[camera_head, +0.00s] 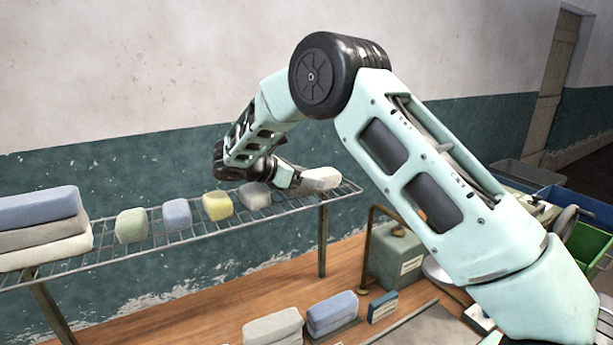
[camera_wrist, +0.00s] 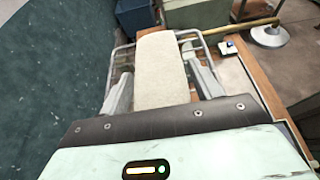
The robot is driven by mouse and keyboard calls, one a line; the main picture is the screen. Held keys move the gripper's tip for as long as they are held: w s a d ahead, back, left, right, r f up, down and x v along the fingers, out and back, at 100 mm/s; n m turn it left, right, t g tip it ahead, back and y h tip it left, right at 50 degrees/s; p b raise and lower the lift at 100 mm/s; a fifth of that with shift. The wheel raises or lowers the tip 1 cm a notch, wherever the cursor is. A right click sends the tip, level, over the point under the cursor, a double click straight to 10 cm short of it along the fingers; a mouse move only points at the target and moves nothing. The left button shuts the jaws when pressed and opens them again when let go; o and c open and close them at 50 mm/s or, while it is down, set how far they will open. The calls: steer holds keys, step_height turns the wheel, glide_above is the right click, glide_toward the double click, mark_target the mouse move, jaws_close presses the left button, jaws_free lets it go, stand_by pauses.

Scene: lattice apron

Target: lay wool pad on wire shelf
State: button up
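The wool pad (camera_wrist: 160,75) is a cream, long soft block between the two fingers of my gripper (camera_wrist: 158,68) in the wrist view. The fingers lie along its two long sides, and my gripper looks shut on it. In the head view the pale pad (camera_head: 321,179) is at the right end of the wire shelf (camera_head: 285,205), with my gripper (camera_head: 297,180) at its left. The shelf frame (camera_wrist: 112,62) shows around the pad in the wrist view. The pad's underside is hidden, so I cannot tell whether it touches the wires.
On the shelf, a grey block (camera_head: 255,195), yellow block (camera_head: 217,205), blue block (camera_head: 177,215) and green block (camera_head: 132,225) stand in a row left of the pad. A folded stack (camera_head: 42,225) is at far left. Below is a wooden bench (camera_head: 225,312) with more pads.

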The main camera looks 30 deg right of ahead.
steer(key=shift+o, duration=0.6)
steer(key=shift+r, duration=0.1)
steer(key=b+v, duration=0.5)
steer(key=v, duration=0.6)
steer(key=shift+a+r, duration=0.3)
steer(key=shift+a, duration=0.15)
